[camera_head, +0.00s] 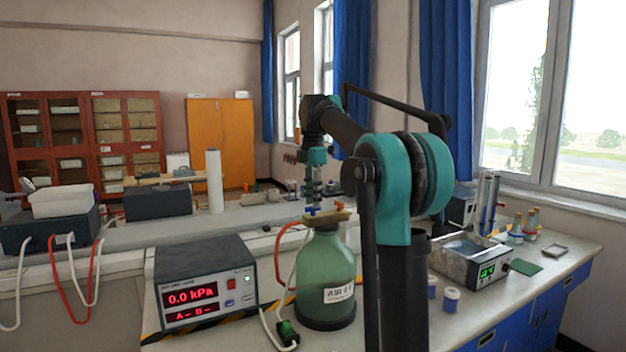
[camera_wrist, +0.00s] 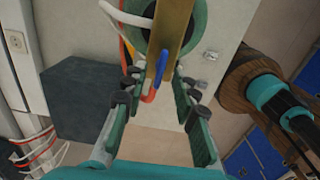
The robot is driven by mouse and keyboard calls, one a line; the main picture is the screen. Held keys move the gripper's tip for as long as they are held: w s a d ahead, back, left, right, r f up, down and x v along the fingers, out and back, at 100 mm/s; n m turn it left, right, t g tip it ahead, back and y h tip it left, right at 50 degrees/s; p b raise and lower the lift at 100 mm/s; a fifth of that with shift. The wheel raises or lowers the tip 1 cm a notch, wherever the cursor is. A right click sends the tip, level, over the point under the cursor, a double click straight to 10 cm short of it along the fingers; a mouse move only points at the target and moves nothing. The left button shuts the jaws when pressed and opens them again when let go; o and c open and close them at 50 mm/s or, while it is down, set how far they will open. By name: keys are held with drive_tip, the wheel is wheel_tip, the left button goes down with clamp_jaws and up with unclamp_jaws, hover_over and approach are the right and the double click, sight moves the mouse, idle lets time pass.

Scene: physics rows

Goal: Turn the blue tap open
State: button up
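A green glass bottle (camera_head: 325,275) labelled "AIR" stands on the bench. A tan bar (camera_head: 325,219) lies across its top, and it also shows in the wrist view (camera_wrist: 173,35). The small blue tap (camera_head: 311,209) sits at the bar. In the wrist view the blue tap (camera_wrist: 159,66) is a short lever between my two fingers. My gripper (camera_head: 313,198) points down just above the bottle top. In the wrist view my gripper (camera_wrist: 160,84) is open, with a gap on each side of the tap. I see no clear contact.
A grey pressure meter (camera_head: 206,280) reading 0.0 kPa stands left of the bottle. Red and white tubes run to the bottle top. A metal bath (camera_head: 468,260) with a green display and small jars (camera_head: 451,299) stand to the right. My arm hides part of the bench.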

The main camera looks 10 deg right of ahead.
wheel_tip(320, 180, up, 11)
drive_tip(key=shift+f, duration=0.2)
idle(0.5)
